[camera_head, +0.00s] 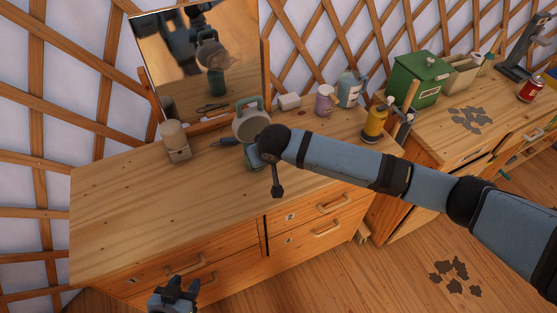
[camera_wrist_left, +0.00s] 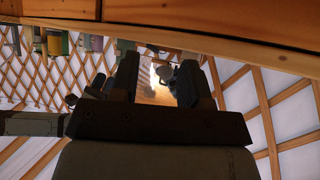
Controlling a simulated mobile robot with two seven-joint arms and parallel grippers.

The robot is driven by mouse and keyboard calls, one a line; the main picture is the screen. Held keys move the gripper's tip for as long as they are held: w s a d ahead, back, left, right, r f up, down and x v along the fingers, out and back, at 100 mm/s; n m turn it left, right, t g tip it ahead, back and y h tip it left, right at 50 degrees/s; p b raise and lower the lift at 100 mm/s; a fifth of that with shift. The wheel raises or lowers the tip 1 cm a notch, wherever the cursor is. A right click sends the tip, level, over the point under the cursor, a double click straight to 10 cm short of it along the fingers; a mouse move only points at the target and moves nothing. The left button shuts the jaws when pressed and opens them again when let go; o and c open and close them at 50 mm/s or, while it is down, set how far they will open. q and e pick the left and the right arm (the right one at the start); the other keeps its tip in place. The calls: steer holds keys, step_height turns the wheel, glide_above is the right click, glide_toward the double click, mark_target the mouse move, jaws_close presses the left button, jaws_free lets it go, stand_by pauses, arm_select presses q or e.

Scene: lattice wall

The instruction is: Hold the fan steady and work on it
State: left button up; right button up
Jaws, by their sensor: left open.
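The fan (camera_head: 252,122), with a round pale grey-green ring head, stands upright on the wooden dresser top in front of the mirror. My right arm comes in from the right and its wrist end is at the fan's lower part, hiding much of its base. The right gripper's fingers (camera_head: 257,157) are mostly hidden there, so I cannot tell their grip. My left gripper (camera_head: 175,288) is open and empty, low in front of the dresser drawers and well apart from the fan. Its two dark fingers (camera_wrist_left: 158,80) stand apart in the left wrist view.
The dresser top (camera_head: 120,205) is clear at left. A beige block-like object (camera_head: 174,142) stands left of the fan; a mirror (camera_head: 200,60) is behind. A mug (camera_head: 325,100), a jug (camera_head: 350,90) and a yellow object (camera_head: 374,124) stand right. The dresser's front edge lies above my left gripper.

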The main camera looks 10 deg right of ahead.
arm_select(q)
steer(key=o, duration=0.3)
steer(key=shift+w+d+r, duration=0.1)
steer(key=shift+o, duration=0.7)
steer(key=w+d+r+m+t+h, duration=0.1)
steer(key=w+d+r+h, duration=0.1)
steer(key=w+d+r, duration=0.4)
steer(key=w+r, duration=0.1)
steer(key=w, duration=0.3)
steer(key=shift+r+h, duration=0.3)
steer(key=shift+h, duration=0.1)
steer(key=w+d+r+m+g+h, duration=0.1)
steer(key=w+d+r+m, duration=0.1)
steer(key=w+r, duration=0.7)
steer(key=w+d+r+m+h, duration=0.2)
steer(key=w+r, duration=0.5)
steer(key=r, duration=0.4)
steer(key=shift+y, duration=0.3)
steer(key=x, duration=1.3)
steer(key=shift+d+f, duration=0.1)
steer(key=shift+f, duration=0.05)
